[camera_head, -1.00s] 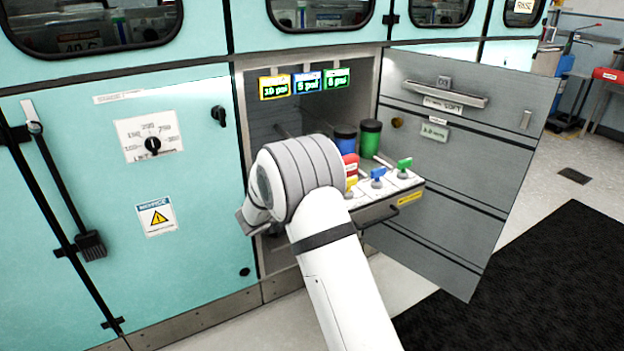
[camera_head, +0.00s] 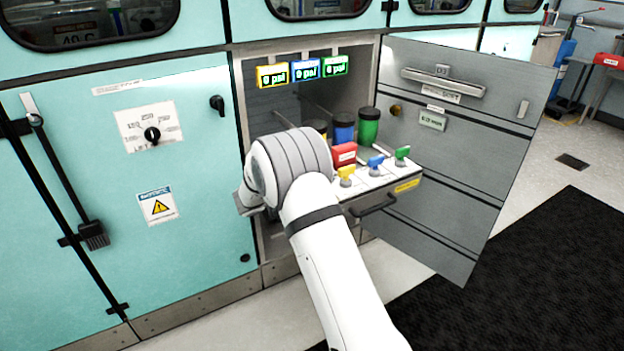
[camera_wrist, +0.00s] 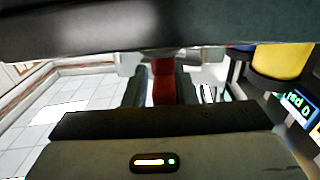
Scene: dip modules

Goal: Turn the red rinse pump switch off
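In the wrist view a narrow red piece (camera_wrist: 163,82) stands between the two dark fingers of my gripper (camera_wrist: 161,90). It looks like a red switch handle, but the view is blurred. I cannot tell whether the fingers press on it or only flank it. In the head view my arm hides the gripper. A red box (camera_head: 344,152) with a white label sits on the pulled-out drawer (camera_head: 388,185), right of my wrist. Which red part is the rinse pump switch is not clear.
Yellow (camera_head: 346,172), blue (camera_head: 375,162) and green (camera_head: 402,151) handles stand along the drawer front. Blue (camera_head: 343,127) and green (camera_head: 369,126) canisters stand behind. An open grey door (camera_head: 460,150) bounds the right. Yellow (camera_head: 272,75), blue (camera_head: 306,69) and green (camera_head: 336,64) pressure displays hang above.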

